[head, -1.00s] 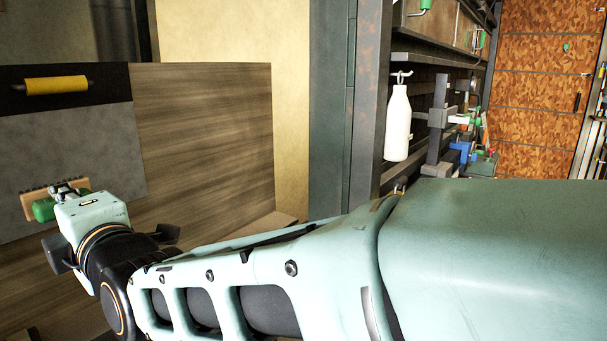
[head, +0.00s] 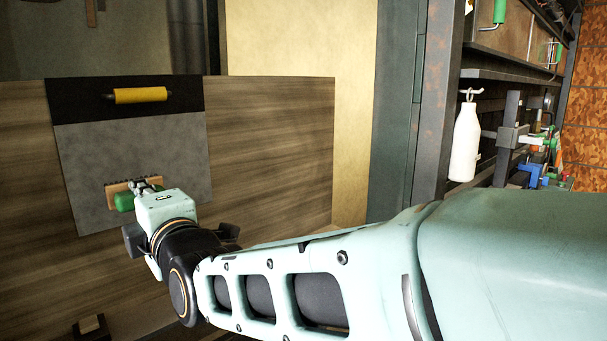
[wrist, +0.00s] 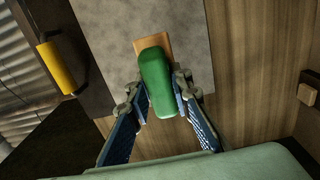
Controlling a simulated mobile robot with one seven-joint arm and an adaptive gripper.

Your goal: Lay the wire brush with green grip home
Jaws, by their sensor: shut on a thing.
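The wire brush has a green grip (head: 124,202) and a wooden block with dark bristles along its edge. My gripper (wrist: 163,95) is shut on the green grip, one blue-padded finger on each side, as the wrist view shows. The brush is at the grey sheet (head: 95,160) on the wooden worktop (head: 270,130). I cannot tell whether it touches the sheet or hangs just above it. The wooden block (wrist: 152,47) shows beyond the grip in the wrist view. The bristle tips are hidden there.
A yellow handle (head: 143,95) lies on the black strip at the sheet's far edge. A small wooden block (head: 91,323) sits at the lower left. A white bottle (head: 465,142) hangs from a hook by the cluttered shelving at right. The worktop right of the sheet is clear.

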